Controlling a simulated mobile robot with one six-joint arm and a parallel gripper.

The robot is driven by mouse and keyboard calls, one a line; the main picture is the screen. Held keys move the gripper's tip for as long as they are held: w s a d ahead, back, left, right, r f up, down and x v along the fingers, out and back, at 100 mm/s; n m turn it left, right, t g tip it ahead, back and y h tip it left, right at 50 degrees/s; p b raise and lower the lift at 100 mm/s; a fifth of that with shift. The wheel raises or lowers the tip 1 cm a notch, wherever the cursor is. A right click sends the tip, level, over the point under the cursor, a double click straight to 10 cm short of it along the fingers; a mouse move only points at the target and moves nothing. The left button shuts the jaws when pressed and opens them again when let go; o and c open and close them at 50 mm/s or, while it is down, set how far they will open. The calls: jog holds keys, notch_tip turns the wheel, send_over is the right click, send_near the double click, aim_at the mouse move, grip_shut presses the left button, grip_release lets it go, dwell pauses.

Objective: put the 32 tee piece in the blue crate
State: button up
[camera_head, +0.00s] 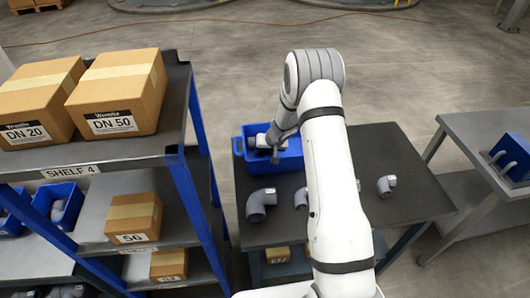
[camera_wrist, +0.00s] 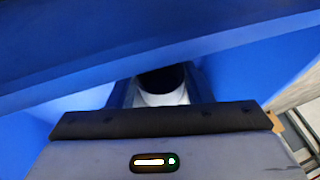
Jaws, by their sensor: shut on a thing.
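The blue crate (camera_head: 287,163) stands at the back left of the dark table in the head view. Its blue walls (camera_wrist: 60,65) fill much of the wrist view. My gripper (camera_head: 273,149) is at the crate, pointing down into it, and is shut on a grey fitting, taken as the tee piece (camera_head: 259,141). In the wrist view the tee piece (camera_wrist: 165,97) shows as a dark round opening with a pale rim, just beyond the gripper's edge. Its full shape and size marking are hidden. I cannot tell whether it touches the crate floor.
A grey elbow (camera_head: 260,204), a partly hidden fitting (camera_head: 301,198) and a small fitting (camera_head: 386,185) lie on the dark table (camera_head: 415,206). A shelf rack (camera_head: 120,152) with boxes stands at left. Another table (camera_head: 478,128) with a blue bin (camera_head: 513,155) is at right.

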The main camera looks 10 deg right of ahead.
jog(key=o, duration=1.1)
jog(key=s+d+r+t+h+p, duration=0.1)
jog(key=s+d+r+t+p, duration=0.15)
jog(key=r, duration=0.95)
jog(key=s+d+r+t+h+p, duration=0.15)
jog(key=d+r, duration=0.25)
jog(key=r, duration=0.8)
jog(key=s+d+r+m+h, duration=0.1)
jog(key=s+d+r+h, duration=0.3)
jog(key=s+r, duration=0.55)
jog(key=s+a+r+g+y, duration=0.1)
jog(key=s+a, duration=0.1)
jog(key=s, duration=0.6)
jog(key=s+a+r+n+g+y, duration=0.1)
jog(key=s+a+g, duration=0.1)
jog(key=s, duration=0.7)
jog(key=s+a+r+g+y, duration=0.1)
jog(key=s+a+r, duration=0.1)
jog(key=s, duration=0.7)
jog(key=shift+s+a+r+n+g+y+b, duration=0.1)
jog(key=shift+a+n+g+y+b, duration=0.25)
jog(key=shift+a, duration=0.3)
